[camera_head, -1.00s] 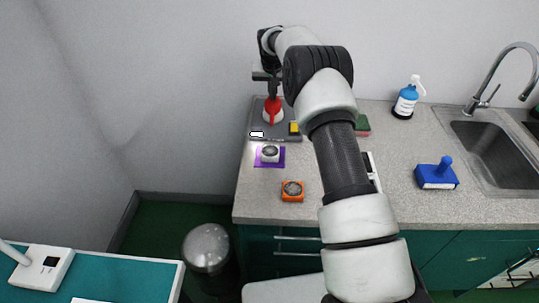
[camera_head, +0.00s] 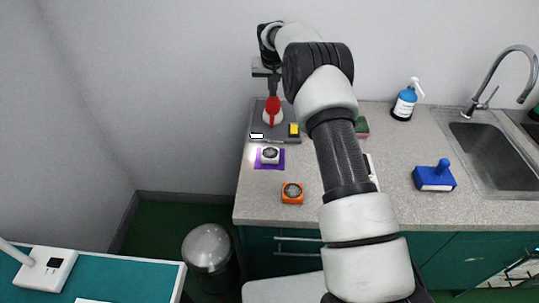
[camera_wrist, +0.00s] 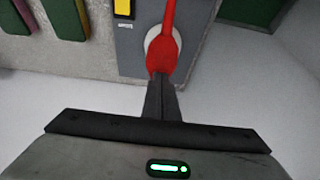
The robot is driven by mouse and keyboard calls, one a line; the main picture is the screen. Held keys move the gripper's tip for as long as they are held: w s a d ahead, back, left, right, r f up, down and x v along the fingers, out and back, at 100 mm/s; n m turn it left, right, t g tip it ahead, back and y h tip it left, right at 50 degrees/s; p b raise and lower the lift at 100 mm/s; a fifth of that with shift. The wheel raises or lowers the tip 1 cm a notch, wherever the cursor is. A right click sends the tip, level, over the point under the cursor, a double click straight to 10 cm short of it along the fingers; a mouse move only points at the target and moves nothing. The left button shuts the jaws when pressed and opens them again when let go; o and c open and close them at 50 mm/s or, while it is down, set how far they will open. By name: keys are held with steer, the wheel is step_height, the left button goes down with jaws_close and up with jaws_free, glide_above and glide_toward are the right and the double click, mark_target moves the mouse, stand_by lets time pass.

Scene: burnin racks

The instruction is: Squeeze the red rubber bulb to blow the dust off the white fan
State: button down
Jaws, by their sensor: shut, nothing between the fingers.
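The red rubber bulb (camera_head: 273,105) rests on a round white base on a grey panel (camera_head: 289,138) at the back left of the counter. Its narrow end points toward the front in the head view. The bulb also shows in the wrist view (camera_wrist: 164,47), straight beyond my fingertips. My gripper (camera_wrist: 160,78) is shut and empty, its tips overlapping the bulb's near round end in the picture; I cannot tell whether they touch.
An orange fan (camera_head: 292,192) lies nearer the counter's front edge. A yellow block (camera_head: 294,129) is on the panel beside the bulb.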

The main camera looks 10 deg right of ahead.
mark_target(273, 99)
stand_by(1.6)
stand_by(0.5)
steer(key=shift+f+b, duration=0.85)
steer(key=shift+f, duration=0.7)
steer(key=shift+r+p, duration=0.9)
steer(key=shift+r, duration=0.65)
steer(key=shift+r+p, duration=1.7)
steer(key=shift+r, duration=0.85)
